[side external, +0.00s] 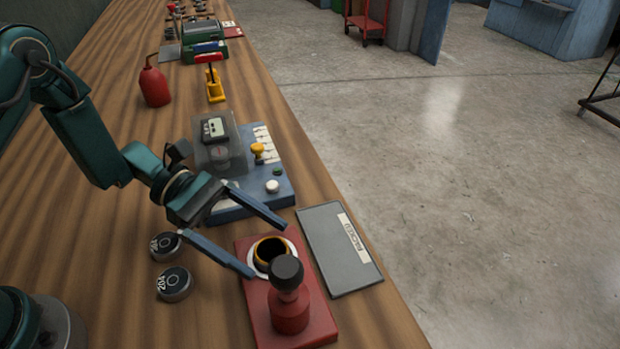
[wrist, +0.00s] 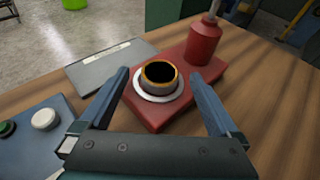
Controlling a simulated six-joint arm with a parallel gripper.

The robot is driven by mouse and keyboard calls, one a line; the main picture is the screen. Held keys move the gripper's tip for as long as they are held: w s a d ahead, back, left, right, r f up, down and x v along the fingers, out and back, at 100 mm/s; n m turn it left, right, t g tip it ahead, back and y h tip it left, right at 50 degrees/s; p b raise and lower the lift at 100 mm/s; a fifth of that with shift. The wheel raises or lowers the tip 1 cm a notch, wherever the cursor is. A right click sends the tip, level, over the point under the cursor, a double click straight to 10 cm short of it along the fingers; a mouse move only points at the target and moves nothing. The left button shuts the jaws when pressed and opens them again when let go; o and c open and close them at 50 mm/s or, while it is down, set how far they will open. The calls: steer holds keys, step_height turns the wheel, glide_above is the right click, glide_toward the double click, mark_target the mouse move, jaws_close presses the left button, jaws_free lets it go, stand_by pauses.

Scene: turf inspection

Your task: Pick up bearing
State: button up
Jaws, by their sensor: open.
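Two round dark discs with pale rims and white markings lie on the wooden bench left of the red base: one disc (side external: 165,245) behind, the other disc (side external: 174,284), marked 204, in front. The red base (side external: 251,309) carries a ring (side external: 271,251) with a brass-coloured rim and dark centre on a white round seat; the ring also shows in the wrist view (wrist: 160,74). I cannot tell which of these is the bearing. My gripper (side external: 268,250) is open and empty. Its fingers reach toward the ring, one on each side of it in the wrist view.
A red post with a black knob (side external: 287,273) stands on the base beside the ring. A grey labelled plate (side external: 338,250) lies to its right, by the bench edge. A blue box with buttons (side external: 272,186) sits behind. A red oil can (side external: 154,82) stands farther back.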

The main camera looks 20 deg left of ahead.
steer(key=shift+d+f, duration=0.25)
steer(key=shift+d, duration=0.45)
jaws_close()
steer(key=shift+r, duration=0.2)
